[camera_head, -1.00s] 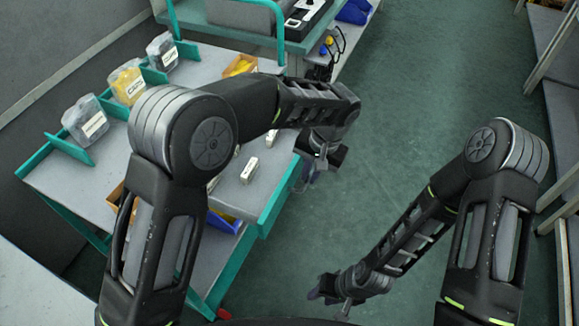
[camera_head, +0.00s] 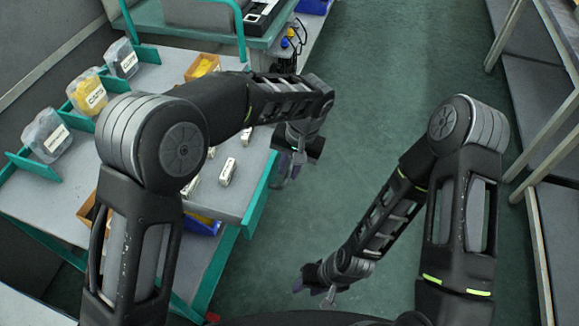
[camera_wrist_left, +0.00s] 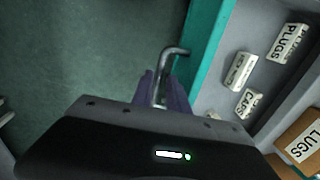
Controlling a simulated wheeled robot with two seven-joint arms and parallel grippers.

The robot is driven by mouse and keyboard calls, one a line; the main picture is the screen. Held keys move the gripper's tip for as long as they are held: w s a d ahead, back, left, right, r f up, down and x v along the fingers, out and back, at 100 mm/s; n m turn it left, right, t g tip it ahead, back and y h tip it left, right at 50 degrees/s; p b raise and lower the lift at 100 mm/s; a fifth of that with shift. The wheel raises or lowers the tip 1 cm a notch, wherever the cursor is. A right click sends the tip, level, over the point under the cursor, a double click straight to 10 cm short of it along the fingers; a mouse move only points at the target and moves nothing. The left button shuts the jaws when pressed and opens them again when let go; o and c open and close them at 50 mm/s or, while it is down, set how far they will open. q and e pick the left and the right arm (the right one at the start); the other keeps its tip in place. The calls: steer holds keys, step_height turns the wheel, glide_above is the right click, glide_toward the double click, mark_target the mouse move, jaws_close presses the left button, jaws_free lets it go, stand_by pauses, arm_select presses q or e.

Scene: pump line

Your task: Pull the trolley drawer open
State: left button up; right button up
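The trolley drawer (camera_head: 238,196) is a grey tray with a teal front, and several small white labelled blocks show inside it. It stands out at the right side of the trolley. In the left wrist view the teal drawer front (camera_wrist_left: 203,50) carries a bent metal handle (camera_wrist_left: 174,52). My left gripper (camera_head: 288,168) is at this front; in the wrist view its purple fingers (camera_wrist_left: 162,90) are closed around the handle bar. The fingertips are partly hidden by the gripper body. My right gripper (camera_head: 312,284) hangs low over the floor, away from the trolley; its finger gap is unclear.
On the trolley top stand clear bins (camera_head: 47,135) and an orange box (camera_head: 203,66). A blue bin (camera_head: 204,225) sits lower down. A teal-framed bench (camera_head: 150,25) is behind. Green floor (camera_head: 400,90) is free to the right, up to a grey rack (camera_head: 530,90).

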arm_select(q)
step_height(320, 180, up, 8)
steer(key=d, duration=0.1)
steer(key=shift+s+d+f, duration=0.15)
steer(key=shift+s+f, duration=0.05)
steer(key=shift+s, duration=0.05)
arm_select(e)
steer(key=shift+f, duration=0.1)
stand_by(0.3)
